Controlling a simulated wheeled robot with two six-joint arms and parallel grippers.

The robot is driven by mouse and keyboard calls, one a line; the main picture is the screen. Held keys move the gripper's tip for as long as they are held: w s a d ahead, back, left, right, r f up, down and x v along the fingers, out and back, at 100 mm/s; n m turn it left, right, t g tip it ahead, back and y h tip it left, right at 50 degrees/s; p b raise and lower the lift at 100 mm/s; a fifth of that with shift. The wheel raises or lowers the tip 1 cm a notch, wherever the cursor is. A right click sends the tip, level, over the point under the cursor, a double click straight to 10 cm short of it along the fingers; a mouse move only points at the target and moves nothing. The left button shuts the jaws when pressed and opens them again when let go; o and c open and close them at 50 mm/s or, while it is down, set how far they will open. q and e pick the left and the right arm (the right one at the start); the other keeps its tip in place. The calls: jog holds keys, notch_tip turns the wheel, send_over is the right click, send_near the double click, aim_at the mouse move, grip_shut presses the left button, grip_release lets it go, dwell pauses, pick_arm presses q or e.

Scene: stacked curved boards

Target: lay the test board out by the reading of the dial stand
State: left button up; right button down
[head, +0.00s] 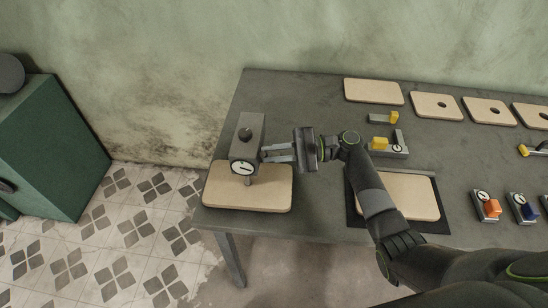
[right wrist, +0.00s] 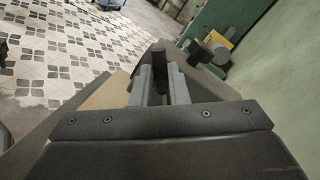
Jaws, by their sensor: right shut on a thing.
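The dial stand (head: 250,130), a grey upright body with a round white dial (head: 243,168) and a dark knob, is at the table's left end. Its lower part is over a light wooden board (head: 270,197) with rounded corners; I cannot tell if they touch. My right gripper (head: 267,153) reaches in from the right and is shut on a part of the stand. In the right wrist view a dark upright piece (right wrist: 161,75) sits between its fingers. The dial's reading is too small to make out. Another light board (head: 420,195) lies on a dark mat (head: 430,226), partly hidden by my arm. My left gripper is out of view.
Several boards line the back: a plain one (head: 373,91) and ones with holes (head: 424,103). A grey fixture with yellow block and dial (head: 390,148) stands mid-table, a small yellow-grey piece (head: 383,117) behind it. Orange (head: 492,208) and blue (head: 528,211) dial pieces stand right. Bare table lies around them.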

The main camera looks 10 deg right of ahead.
jog(key=shift+w+d+r+m, duration=0.1)
jog(key=shift+w+r+m, duration=0.2)
jog(key=shift+m, duration=0.4)
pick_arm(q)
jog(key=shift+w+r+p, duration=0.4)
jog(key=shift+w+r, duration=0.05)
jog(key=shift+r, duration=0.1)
pick_arm(e)
jog(key=shift+w+d+m+y, duration=0.1)
jog(key=shift+w+m+y, duration=0.2)
jog(key=shift+m, duration=0.2)
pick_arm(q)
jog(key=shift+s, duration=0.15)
pick_arm(e)
jog(key=c, duration=1.4)
grip_release()
